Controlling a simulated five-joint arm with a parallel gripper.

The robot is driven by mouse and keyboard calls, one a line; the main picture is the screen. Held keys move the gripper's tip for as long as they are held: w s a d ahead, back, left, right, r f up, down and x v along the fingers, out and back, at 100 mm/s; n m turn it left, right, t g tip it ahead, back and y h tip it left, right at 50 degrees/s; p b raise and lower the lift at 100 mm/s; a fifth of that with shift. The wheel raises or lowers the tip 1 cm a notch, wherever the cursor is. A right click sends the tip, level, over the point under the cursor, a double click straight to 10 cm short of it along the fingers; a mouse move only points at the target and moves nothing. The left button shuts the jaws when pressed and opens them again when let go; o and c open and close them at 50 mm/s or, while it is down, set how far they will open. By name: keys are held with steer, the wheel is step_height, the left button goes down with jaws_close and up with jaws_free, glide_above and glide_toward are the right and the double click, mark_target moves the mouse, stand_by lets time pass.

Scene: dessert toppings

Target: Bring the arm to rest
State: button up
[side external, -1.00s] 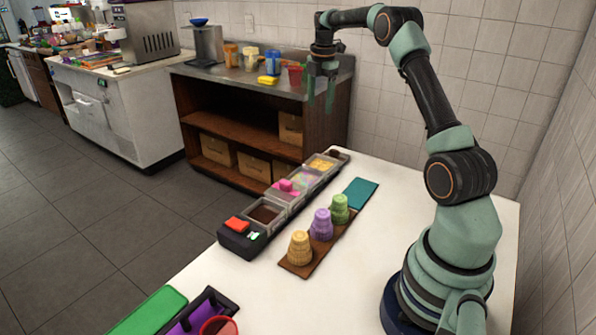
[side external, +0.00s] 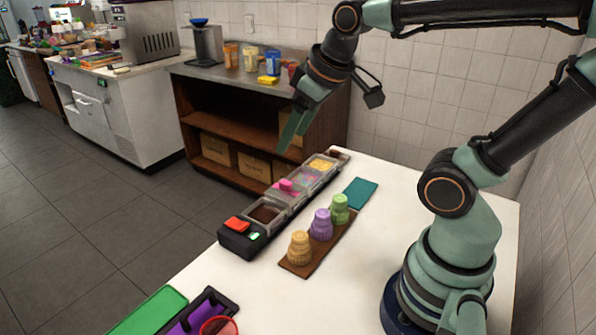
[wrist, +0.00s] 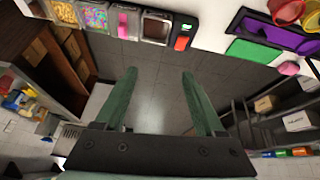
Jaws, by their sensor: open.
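My gripper (side external: 292,128) has green fingers and hangs in the air above and behind the row of topping bins, pointing down and to the left. In the wrist view my gripper (wrist: 158,78) shows its two fingers spread apart with only the grey floor between them. It is open and empty, and touches nothing that I can see. My arm is raised, bent back at its middle joint over the right side of the white table (side external: 370,280).
A topping dispenser (side external: 243,237) with several clear bins stands along the table's left edge. Yellow, purple and green cups (side external: 321,224) stand on a brown board. A teal mat (side external: 360,192) lies behind them. A green mat (side external: 150,312) and a purple tray (side external: 200,318) lie at the front.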

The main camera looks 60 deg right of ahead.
steer(key=shift+s+a+f+m, duration=0.6)
steer(key=shift+s+a+f, duration=0.1)
steer(key=shift+s, duration=0.15)
